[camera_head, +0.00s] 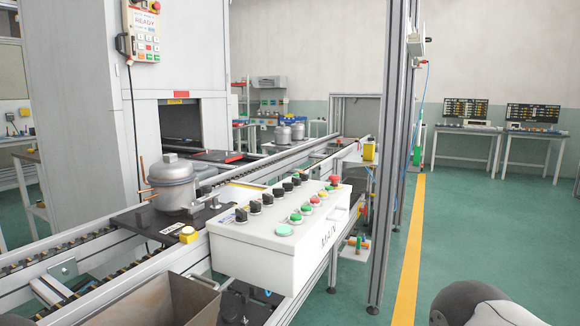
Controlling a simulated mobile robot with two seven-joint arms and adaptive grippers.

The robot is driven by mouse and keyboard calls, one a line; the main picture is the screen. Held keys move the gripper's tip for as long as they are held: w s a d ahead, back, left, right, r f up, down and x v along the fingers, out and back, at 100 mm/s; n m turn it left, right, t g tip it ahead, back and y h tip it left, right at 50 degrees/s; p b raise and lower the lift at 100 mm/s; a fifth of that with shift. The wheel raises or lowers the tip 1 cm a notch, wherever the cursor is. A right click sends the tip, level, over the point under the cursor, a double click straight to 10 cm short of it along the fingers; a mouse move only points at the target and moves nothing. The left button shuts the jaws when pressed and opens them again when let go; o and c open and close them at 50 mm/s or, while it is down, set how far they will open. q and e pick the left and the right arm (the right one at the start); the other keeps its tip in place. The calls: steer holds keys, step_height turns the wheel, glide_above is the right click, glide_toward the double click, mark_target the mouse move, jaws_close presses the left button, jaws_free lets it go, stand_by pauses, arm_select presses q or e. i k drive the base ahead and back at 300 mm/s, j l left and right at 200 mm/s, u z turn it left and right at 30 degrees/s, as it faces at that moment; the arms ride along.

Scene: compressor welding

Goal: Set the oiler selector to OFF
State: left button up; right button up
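The white control box marked MAIN (285,248) stands beside the conveyor in the middle of the view. Its sloped top carries a row of black selector knobs (268,199) along the far edge. Their labels are too small to read, so I cannot tell which one is the oiler selector or where it points. A row of green, yellow and red buttons (307,209) runs along the near side. A rounded grey-white part of my arm (478,304) shows at the bottom right, apart from the box. Neither gripper can be made out.
A grey compressor (174,185) sits on a dark pallet on the conveyor, left of the box. A metal bin (150,304) is below at the front. An upright metal post (390,160) stands right of the box. The green floor (480,230) at right is clear.

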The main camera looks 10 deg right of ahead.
mark_target(304, 176)
steer(key=i+l+u, duration=0.2)
steer(key=l, duration=0.25)
steer(key=i+l+u, duration=0.1)
steer(key=l+u, duration=0.15)
steer(key=l, duration=0.2)
steer(key=i+l+u, duration=0.2)
steer(key=l, duration=0.3)
steer(key=k+j, duration=0.05)
steer(key=k, duration=0.05)
